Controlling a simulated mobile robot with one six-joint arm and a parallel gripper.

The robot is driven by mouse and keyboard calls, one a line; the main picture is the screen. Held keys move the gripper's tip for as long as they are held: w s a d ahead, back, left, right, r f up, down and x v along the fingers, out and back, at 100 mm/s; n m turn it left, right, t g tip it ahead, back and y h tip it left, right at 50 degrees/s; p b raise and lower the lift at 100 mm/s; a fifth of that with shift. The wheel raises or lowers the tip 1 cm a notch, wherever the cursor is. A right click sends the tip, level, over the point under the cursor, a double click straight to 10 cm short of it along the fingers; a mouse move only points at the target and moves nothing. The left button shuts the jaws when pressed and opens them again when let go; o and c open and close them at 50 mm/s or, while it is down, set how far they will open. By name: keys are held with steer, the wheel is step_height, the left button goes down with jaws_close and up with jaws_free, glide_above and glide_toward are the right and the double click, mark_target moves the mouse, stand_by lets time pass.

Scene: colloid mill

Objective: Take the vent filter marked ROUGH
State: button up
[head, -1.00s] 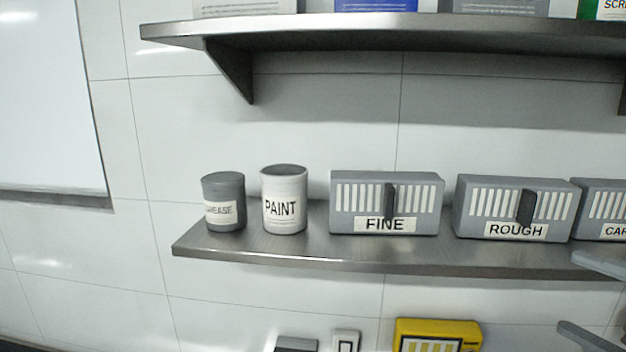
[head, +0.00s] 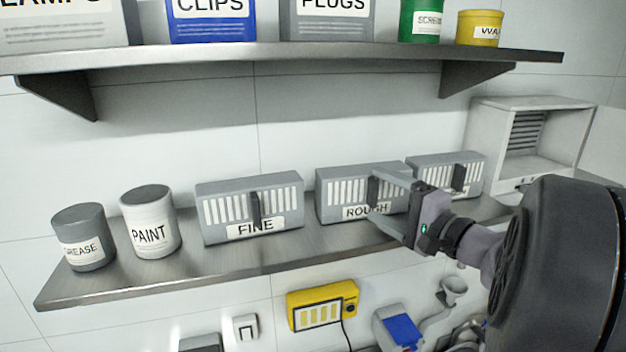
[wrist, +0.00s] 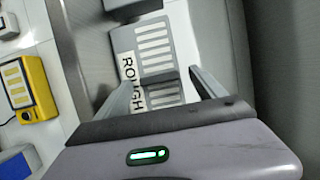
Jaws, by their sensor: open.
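The vent filter marked ROUGH (head: 335,195) is a grey box with white slots, a dark upright handle (head: 373,188) and a white label. It sits on the lower metal shelf between the FINE filter (head: 225,208) and another filter (head: 470,168), whose label is hidden. My gripper (head: 378,197) is open, its fingers reaching toward the front of the ROUGH filter around handle height. In the wrist view the ROUGH filter (wrist: 150,50) lies ahead, with the handle (wrist: 160,78) between the open fingertips (wrist: 160,80). Whether the fingers touch anything, I cannot tell.
The lower shelf (head: 130,283) also holds a GREASE can (head: 83,238) and a PAINT can (head: 150,222) at left. An upper shelf (head: 300,55) overhangs behind. An open vent housing (head: 525,140) is at right. A yellow device (head: 322,305) hangs below.

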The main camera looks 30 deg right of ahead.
steer(key=shift+w, duration=0.4)
steer(key=shift+s+a, duration=0.1)
steer(key=shift+c, duration=0.2)
steer(key=shift+s, duration=0.1)
steer(key=c, duration=1.4)
steer(key=shift+c, duration=1.2)
steer(key=shift+r, duration=0.1)
